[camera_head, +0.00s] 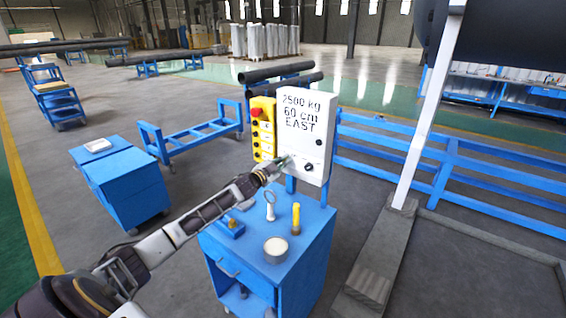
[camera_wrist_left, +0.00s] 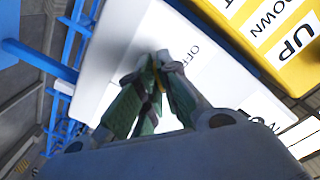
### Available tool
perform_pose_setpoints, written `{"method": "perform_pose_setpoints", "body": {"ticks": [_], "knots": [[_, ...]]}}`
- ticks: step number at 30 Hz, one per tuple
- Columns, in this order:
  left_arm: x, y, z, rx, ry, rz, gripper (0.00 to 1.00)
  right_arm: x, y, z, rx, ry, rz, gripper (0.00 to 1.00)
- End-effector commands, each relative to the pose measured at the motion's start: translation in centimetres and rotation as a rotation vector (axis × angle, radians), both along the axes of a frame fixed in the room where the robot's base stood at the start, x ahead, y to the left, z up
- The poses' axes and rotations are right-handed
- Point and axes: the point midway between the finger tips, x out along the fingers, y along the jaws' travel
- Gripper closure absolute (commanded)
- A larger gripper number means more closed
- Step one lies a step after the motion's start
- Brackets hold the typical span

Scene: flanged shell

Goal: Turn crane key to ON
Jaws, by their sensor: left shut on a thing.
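The white control box (camera_head: 305,125) reads "2500 kg 60 cm EAST" and stands on a blue post behind the blue cart. My left gripper (camera_head: 284,163) reaches its lower front face. In the left wrist view the fingers (camera_wrist_left: 164,62) are drawn together against the white panel (camera_wrist_left: 130,40), between an "OFF" label and a partly covered "ON" label. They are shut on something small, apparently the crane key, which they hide. I cannot tell which way the key points. A dark round knob (camera_head: 308,167) shows right of the fingertips. My right gripper is not in view.
A yellow button pendant (camera_head: 262,130) with a red button hangs close left of the box. The blue cart (camera_head: 290,255) below bears a tin (camera_head: 275,249), a yellow cylinder (camera_head: 296,218) and a ring-topped part (camera_head: 270,208). Blue rails (camera_head: 450,170) run to the right.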

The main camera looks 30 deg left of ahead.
Motion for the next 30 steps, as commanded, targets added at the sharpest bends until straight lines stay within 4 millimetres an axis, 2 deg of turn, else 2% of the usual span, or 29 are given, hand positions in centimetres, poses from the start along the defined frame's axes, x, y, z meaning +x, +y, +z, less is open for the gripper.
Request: {"method": "perform_pose_setpoints", "body": {"ticks": [7,20,21,25,30], "knots": [[-0.01,-0.02,-0.15,0.079,-0.004,0.001,1.0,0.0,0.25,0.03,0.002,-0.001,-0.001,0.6],[-0.02,-0.03,-0.17,0.091,-0.004,0.0,1.0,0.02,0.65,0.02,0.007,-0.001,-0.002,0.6],[-0.02,-0.04,-0.17,0.091,-0.004,0.0,0.92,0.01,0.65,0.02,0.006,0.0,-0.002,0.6],[-0.01,-0.03,-0.14,0.09,-0.006,0.0,0.75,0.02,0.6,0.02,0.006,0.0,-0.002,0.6],[-0.01,-0.03,-0.08,0.09,-0.006,0.0,0.73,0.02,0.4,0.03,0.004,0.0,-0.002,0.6]]}}
